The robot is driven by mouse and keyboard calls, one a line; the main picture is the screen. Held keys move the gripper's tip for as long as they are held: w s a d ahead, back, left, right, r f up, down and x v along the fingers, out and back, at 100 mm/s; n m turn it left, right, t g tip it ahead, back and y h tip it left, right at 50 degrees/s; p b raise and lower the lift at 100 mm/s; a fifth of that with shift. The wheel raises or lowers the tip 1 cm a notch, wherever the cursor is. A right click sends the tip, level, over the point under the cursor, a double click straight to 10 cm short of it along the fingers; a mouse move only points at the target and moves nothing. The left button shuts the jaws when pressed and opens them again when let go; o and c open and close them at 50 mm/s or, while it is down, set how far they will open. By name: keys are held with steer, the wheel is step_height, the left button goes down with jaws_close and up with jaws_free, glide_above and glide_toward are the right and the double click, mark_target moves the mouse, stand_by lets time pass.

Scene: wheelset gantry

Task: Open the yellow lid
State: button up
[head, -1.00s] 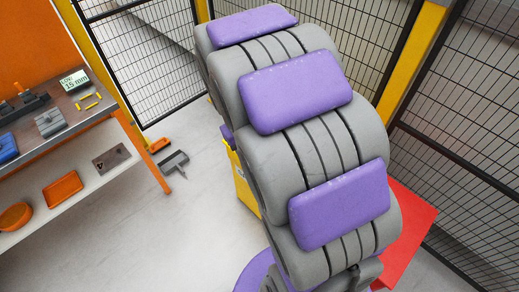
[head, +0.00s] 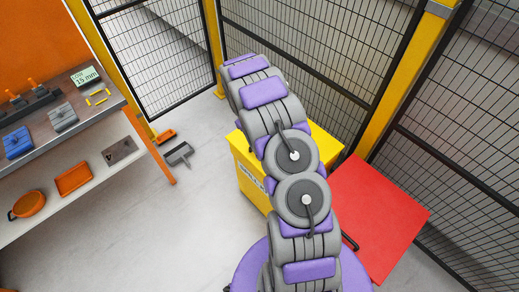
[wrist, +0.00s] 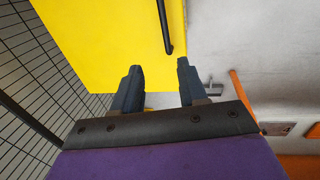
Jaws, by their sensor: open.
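The yellow lid (head: 324,146) tops a yellow box (head: 252,182) in the middle of the head view, partly hidden behind my arm. In the wrist view the lid (wrist: 105,40) fills the upper left, and a dark bar handle (wrist: 164,22) runs down near its right edge. My gripper (wrist: 159,68) is open and empty in the wrist view. The handle's lower end lies just ahead of the gap between the fingertips, seemingly apart from them. In the head view my fingers and this handle are hidden.
A red lid (head: 385,215) with a black handle (head: 349,240) is right of the yellow box. Mesh fencing (head: 300,60) with yellow posts stands behind. A workbench (head: 85,120) with tools is at left.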

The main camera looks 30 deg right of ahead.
steer(key=f, duration=0.5)
steer(key=f+b, duration=0.1)
steer(key=f, duration=0.4)
steer(key=f+b, duration=0.1)
steer(key=f, duration=0.4)
steer(key=shift+w+d+f, duration=0.15)
steer(key=shift+w+d, duration=0.15)
steer(key=shift+w, duration=0.05)
steer(key=shift+d+f+b, duration=0.35)
steer(key=shift+d+f, duration=0.45)
steer(key=shift+f, duration=0.35)
steer(key=shift+d+f, duration=0.25)
steer(key=shift+d, duration=0.2)
steer(key=shift+w+a+r, duration=0.1)
steer(key=shift+a+r, duration=0.05)
steer(key=shift+a, duration=0.2)
steer(key=shift+a+r, duration=0.1)
steer(key=shift+a, duration=0.35)
steer(key=shift+c, duration=1.1)
steer(key=shift+d, duration=0.1)
steer(key=c, duration=0.3)
steer(key=shift+d, duration=0.4)
jaws_close()
steer(key=shift+a, duration=0.2)
